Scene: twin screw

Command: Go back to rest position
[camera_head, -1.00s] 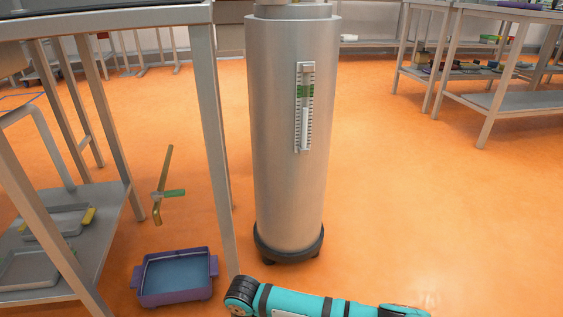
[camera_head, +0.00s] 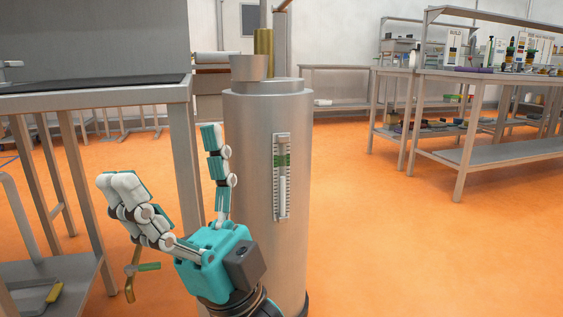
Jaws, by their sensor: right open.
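My right gripper (camera_head: 178,180) is in the lower left-centre of the head view. Its teal and white fingers are spread apart, with nothing between them. It appears in front of the tall grey metal cylinder (camera_head: 245,135), overlapping its left side in the picture. Whether it touches the cylinder cannot be told. My left gripper is not in view.
A metal table (camera_head: 90,95) with a lower shelf stands at the left. A brass-coloured tool with a green part (camera_head: 148,267) shows behind my gripper. Workbenches (camera_head: 490,85) with various items stand at the back right. The orange floor (camera_head: 400,240) at right is clear.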

